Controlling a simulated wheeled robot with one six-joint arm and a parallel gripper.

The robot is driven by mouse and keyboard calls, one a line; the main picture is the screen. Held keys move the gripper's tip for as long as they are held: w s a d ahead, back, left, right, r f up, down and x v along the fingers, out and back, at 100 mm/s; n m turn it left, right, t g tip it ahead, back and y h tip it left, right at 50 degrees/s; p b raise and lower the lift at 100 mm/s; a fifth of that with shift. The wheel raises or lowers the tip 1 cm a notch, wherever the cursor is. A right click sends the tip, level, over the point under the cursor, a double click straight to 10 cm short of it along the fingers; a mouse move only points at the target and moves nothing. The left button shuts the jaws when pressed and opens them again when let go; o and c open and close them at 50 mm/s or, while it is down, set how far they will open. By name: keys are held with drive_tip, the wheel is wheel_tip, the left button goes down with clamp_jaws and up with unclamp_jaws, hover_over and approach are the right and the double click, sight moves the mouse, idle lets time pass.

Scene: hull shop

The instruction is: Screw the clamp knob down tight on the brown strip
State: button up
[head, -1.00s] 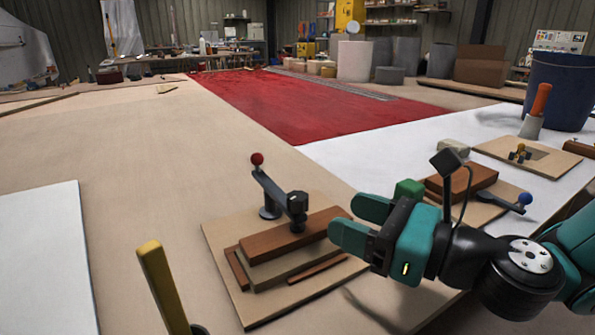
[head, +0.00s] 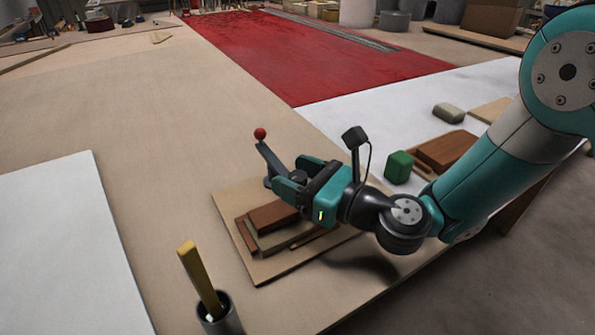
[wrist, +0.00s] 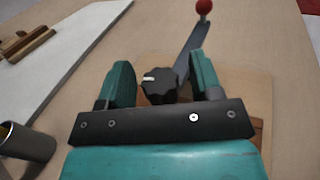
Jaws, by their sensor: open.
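The dark ribbed clamp knob (wrist: 158,86), with a white mark on top, sits between the two teal fingers of my gripper (wrist: 160,70) in the wrist view. The fingers are open, with a narrow gap at left and a wider one at right. In the head view my gripper (head: 288,176) reaches in from the right, and its fingers mostly hide the knob. The clamp arm (head: 268,156) ends in a red ball (head: 260,134). The brown strip (head: 273,216) lies on a stack on the tan base board (head: 270,269). The clamp's contact with the strip is hidden.
A dark cup (head: 222,318) holding a yellow-handled tool (head: 199,277) stands at the front. A white panel (head: 60,235) lies at left. A green block (head: 399,166) and a brown block (head: 447,150) are behind my wrist at right. The table behind the clamp is clear.

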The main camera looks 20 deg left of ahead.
drive_tip(key=shift+c, duration=0.4)
drive_tip(key=c, duration=0.8)
drive_tip(key=shift+c, duration=0.3)
drive_tip(key=shift+m+t, duration=0.3)
drive_tip(key=shift+t, duration=0.2)
drive_tip(key=shift+r+m+t+h+p, duration=0.1)
drive_tip(key=shift+m+t+h+p, duration=0.75)
drive_tip(key=shift+t, duration=0.45)
drive_tip(key=shift+m+t+h+p, duration=0.65)
drive_tip(key=shift+m+t, duration=0.4)
drive_tip(key=shift+t, duration=0.25)
drive_tip(key=shift+r+t, duration=0.1)
drive_tip(key=shift+t, duration=0.2)
drive_tip(key=shift+m+h+p, duration=0.3)
drive_tip(key=shift+p, duration=0.05)
drive_tip(key=shift+t+p, duration=0.3)
drive_tip(key=shift+d+f+m+t+h+p, duration=0.15)
drive_tip(key=shift+f+m+t+h+p, duration=0.2)
drive_tip(key=shift+m+t+h+p, duration=0.45)
